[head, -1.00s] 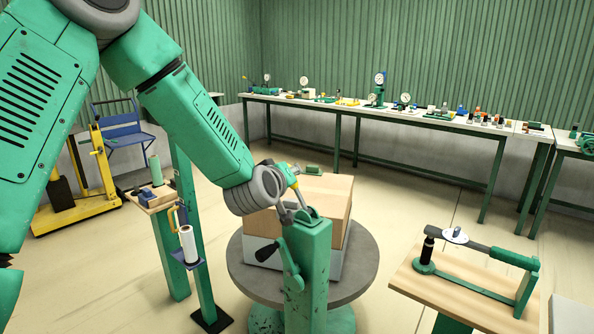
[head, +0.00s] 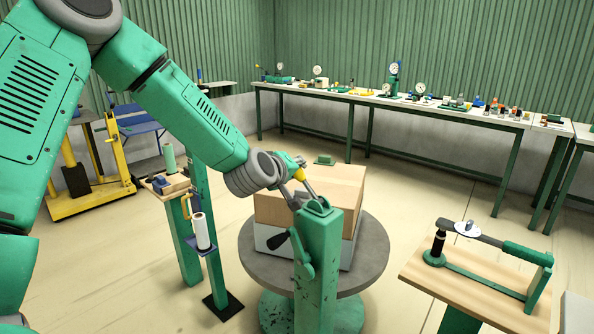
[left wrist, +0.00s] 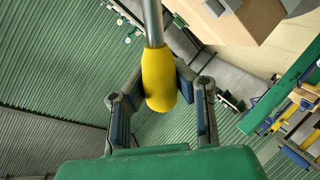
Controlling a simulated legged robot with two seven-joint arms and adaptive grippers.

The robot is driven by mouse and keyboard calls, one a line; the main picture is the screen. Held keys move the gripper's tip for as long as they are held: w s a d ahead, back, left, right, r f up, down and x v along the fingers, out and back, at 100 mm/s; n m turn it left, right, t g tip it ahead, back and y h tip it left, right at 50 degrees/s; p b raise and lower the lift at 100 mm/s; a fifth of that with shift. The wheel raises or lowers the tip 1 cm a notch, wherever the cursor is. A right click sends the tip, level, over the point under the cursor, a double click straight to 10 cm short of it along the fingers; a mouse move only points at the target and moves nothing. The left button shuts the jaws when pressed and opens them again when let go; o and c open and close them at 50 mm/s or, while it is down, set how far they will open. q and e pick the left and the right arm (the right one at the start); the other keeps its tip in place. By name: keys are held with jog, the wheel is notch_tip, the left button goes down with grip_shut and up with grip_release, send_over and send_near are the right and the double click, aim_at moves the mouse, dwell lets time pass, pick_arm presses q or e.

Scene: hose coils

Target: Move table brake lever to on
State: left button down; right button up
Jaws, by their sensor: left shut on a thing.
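The brake lever is a thin metal rod with a yellow grip, on top of a green post (head: 318,255) beside the round table (head: 362,272). The lever leans up and to the left from the post top. My left gripper (head: 290,172) is shut on the lever's yellow grip. In the left wrist view the yellow grip (left wrist: 159,80) sits between the two fingers, with the metal rod (left wrist: 153,22) running out beyond it. The fingers hide part of the grip in the head view. My right gripper is not in view.
A cardboard box (head: 310,197) on a grey block stands on the round table, close behind the post. A black-knobbed crank (head: 300,250) hangs on the post. A wooden bench (head: 465,270) with a green lever press stands right. A stand with a white roll (head: 202,232) is left.

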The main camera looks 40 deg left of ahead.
pick_arm(q)
jog(key=c, duration=1.2)
grip_release()
jog(key=shift+s+f, duration=0.2)
jog(key=shift+f, duration=0.15)
jog(key=shift+a+r, duration=0.1)
jog(key=shift+a, duration=0.05)
jog(key=shift+r, duration=0.1)
jog(key=shift+s+r, duration=0.1)
jog(key=shift+s, duration=0.2)
jog(key=v, duration=1.1)
